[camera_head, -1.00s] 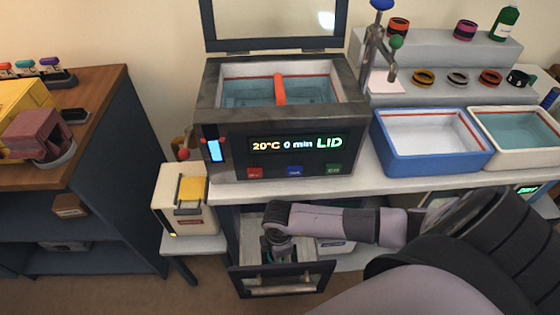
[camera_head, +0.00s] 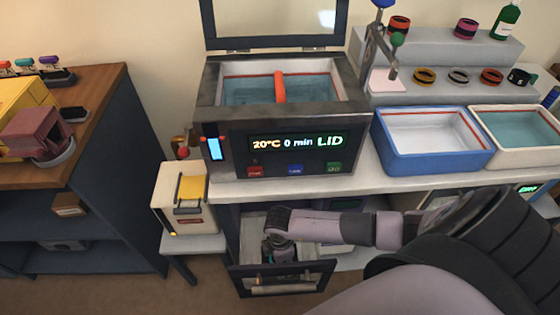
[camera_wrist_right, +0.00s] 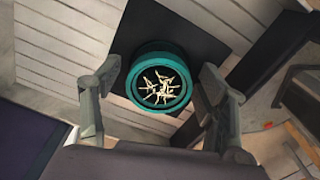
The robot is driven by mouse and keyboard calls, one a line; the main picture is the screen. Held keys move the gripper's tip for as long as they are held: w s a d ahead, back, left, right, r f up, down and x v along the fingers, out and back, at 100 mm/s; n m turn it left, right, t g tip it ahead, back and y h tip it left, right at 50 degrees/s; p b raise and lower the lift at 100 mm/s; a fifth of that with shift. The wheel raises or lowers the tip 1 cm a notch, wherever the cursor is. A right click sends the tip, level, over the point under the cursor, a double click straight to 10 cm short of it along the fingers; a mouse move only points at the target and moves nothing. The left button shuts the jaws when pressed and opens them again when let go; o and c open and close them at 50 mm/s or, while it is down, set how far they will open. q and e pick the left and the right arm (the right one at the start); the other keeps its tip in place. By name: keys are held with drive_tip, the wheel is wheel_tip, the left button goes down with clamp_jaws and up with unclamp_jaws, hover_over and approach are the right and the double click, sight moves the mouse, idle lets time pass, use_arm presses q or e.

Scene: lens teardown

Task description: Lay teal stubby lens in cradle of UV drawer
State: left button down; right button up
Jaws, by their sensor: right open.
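The teal stubby lens (camera_wrist_right: 160,82) shows in the right wrist view with its round end toward the camera and pale, branching marks inside the teal ring. It rests on a dark pad (camera_wrist_right: 203,50) in a pale, slatted drawer. My right gripper (camera_wrist_right: 159,72) is open, with one finger on each side of the lens and visible gaps between. In the head view, my right gripper (camera_head: 280,252) reaches down into the open drawer (camera_head: 282,281) under the bench; the lens is hidden or too small to make out there. My left gripper is out of view.
The heated bath (camera_head: 340,160) with its lid raised stands on the bench above the drawer. A blue tray (camera_head: 437,163) and a white tray (camera_head: 525,160) sit to its right. A cream box (camera_head: 180,215) with a yellow panel stands left of the drawer.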

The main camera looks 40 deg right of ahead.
wheel_tip(320, 180, up, 8)
drive_tip(key=shift+f+p, duration=0.1)
drive_tip(key=shift+p, duration=0.45)
idle(0.4)
